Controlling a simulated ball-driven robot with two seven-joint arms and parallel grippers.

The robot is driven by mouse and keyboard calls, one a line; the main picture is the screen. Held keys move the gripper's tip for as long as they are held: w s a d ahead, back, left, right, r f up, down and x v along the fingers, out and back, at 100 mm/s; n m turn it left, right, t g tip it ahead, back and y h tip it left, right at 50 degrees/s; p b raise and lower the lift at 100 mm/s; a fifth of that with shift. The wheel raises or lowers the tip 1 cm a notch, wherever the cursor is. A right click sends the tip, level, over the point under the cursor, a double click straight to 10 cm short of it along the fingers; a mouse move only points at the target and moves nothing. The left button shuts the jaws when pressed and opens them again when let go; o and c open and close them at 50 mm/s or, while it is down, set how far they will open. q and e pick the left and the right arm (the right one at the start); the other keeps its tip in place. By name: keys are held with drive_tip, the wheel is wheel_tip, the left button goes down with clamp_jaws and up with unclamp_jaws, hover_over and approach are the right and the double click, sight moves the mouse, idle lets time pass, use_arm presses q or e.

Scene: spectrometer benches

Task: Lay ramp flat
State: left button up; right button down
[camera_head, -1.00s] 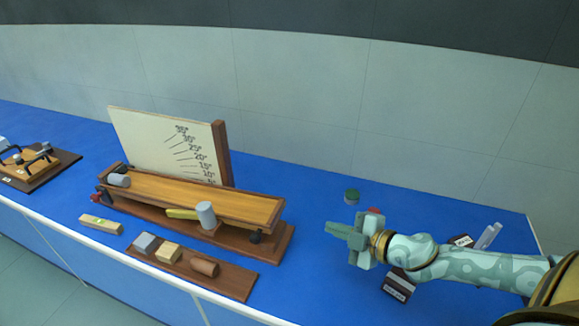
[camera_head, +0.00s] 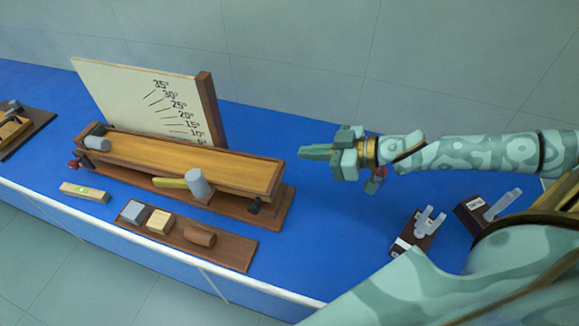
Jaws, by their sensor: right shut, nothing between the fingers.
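The ramp (camera_head: 190,162) is a long wooden plank on a brown base (camera_head: 270,222), in front of a pale angle board (camera_head: 135,100) marked in degrees. It lies at a low slope; its exact angle is hard to tell. A grey cylinder (camera_head: 97,142) is at its left end. Another grey cylinder (camera_head: 199,188), with an olive bar (camera_head: 169,182) beside it, stands at its front edge. A dark knob (camera_head: 254,206) is under its right end. My right gripper (camera_head: 313,152) is shut and empty, pointing left, just right of the ramp's right end and apart from it. My left gripper is out of view.
Dark-based devices (camera_head: 416,232) stand at right. The blue bench (camera_head: 315,240) between is clear.

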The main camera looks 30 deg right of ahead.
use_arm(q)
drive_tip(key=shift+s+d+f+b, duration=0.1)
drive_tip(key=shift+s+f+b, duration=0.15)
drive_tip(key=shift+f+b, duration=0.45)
use_arm(e)
drive_tip(key=w+a+f, duration=0.3)
drive_tip(key=f, duration=0.2)
drive_tip(key=shift+w+a+f, duration=0.15)
drive_tip(key=shift+w+f, duration=0.05)
drive_tip(key=shift+f, duration=0.15)
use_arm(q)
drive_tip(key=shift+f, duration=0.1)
